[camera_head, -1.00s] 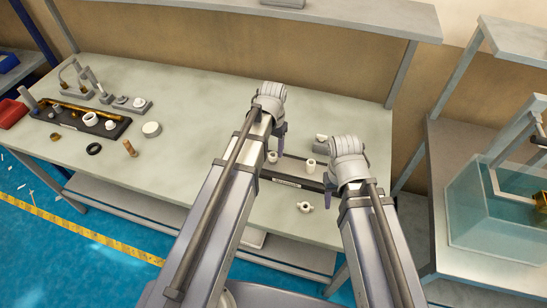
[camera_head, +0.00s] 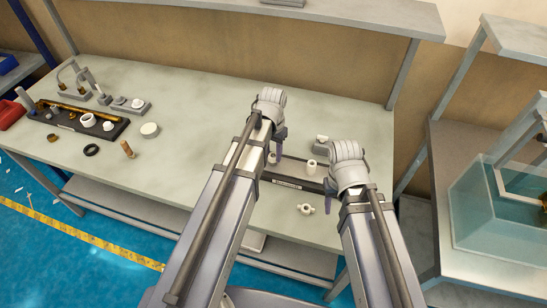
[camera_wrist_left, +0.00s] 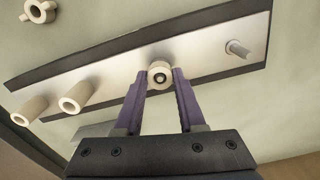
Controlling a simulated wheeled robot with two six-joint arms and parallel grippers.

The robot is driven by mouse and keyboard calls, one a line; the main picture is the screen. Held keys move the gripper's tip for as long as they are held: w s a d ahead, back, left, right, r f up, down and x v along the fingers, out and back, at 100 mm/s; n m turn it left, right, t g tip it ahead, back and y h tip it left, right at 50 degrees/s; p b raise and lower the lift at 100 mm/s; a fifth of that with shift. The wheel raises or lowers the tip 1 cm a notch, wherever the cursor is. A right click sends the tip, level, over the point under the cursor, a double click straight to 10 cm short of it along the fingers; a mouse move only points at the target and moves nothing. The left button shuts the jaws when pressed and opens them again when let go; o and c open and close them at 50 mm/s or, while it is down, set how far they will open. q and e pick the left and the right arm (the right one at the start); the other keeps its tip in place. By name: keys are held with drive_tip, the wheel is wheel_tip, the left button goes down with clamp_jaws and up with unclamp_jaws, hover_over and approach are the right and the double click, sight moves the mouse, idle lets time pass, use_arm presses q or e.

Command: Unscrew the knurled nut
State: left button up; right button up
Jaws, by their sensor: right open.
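The knurled nut (camera_wrist_left: 160,73) is a pale ring around a stud on a metal plate (camera_wrist_left: 205,60) in the left wrist view. My left gripper (camera_wrist_left: 160,72) has its purple fingertips on either side of it. Almost no gap shows, but whether they press on the nut is unclear. In the head view my left gripper (camera_head: 279,145) points down over the plate's left end, and the nut cannot be made out. My right gripper (camera_head: 328,204) is open, low by the plate's right end. A bare threaded stud (camera_wrist_left: 238,48) stands on the plate.
Two pale sleeves (camera_wrist_left: 77,97) (camera_wrist_left: 30,110) stand on the left in the wrist view. A loose winged pale part (camera_head: 306,208) lies on the bench (camera_head: 210,100). A dark tray (camera_head: 75,122) with fittings is at far left. The bench between is mostly clear.

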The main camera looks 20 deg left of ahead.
use_arm(q)
clamp_jaws()
drive_tip(key=n, duration=0.5)
idle(0.3)
drive_tip(key=shift+n, duration=0.6)
drive_tip(key=n, duration=0.3)
drive_tip(key=shift+n, duration=0.4)
